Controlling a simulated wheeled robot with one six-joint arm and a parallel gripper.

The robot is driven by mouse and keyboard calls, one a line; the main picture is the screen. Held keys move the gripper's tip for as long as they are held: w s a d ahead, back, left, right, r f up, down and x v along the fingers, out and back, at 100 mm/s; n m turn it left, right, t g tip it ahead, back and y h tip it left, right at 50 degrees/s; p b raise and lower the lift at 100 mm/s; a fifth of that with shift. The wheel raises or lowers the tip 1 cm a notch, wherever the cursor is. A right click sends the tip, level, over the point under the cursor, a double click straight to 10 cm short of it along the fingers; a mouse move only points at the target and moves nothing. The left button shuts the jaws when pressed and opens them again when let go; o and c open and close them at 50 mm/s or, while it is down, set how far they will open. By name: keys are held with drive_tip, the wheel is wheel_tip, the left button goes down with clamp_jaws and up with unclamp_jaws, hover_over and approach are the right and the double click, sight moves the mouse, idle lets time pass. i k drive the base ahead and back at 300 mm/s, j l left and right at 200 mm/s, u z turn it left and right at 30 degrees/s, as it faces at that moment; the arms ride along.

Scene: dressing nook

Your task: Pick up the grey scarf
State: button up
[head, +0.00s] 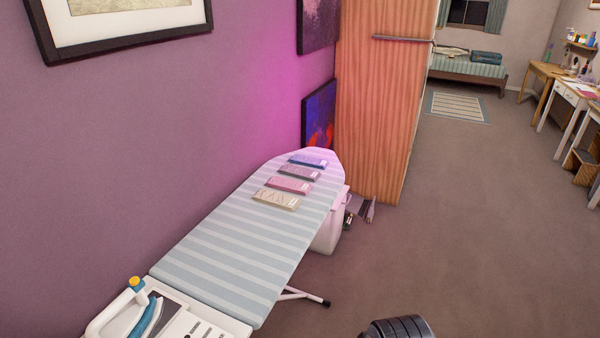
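The grey scarf (299,174) lies folded flat near the far end of the striped ironing board (225,250). It is in a row of folded pieces, between a blue one (307,160) behind it and a pink one (289,186) in front of it. A cream folded piece (276,199) is the nearest of the row. The grey scarf looks unobstructed from here. My gripper is not in view, so its fingers and its hold cannot be seen.
An iron (140,312) stands on the board's near end. A wooden wardrobe (385,95) rises just beyond the far end, and a wall runs along the left. A white container (328,235) is under the board. Carpet to the right is mostly clear.

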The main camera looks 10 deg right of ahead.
sight(294, 171)
drive_tip(key=i+l+u, duration=0.1)
drive_tip(key=i+l, duration=0.6)
drive_tip(key=i, duration=0.2)
drive_tip(key=i+l+u, duration=0.1)
drive_tip(key=i+l, duration=0.65)
drive_tip(key=i, duration=0.15)
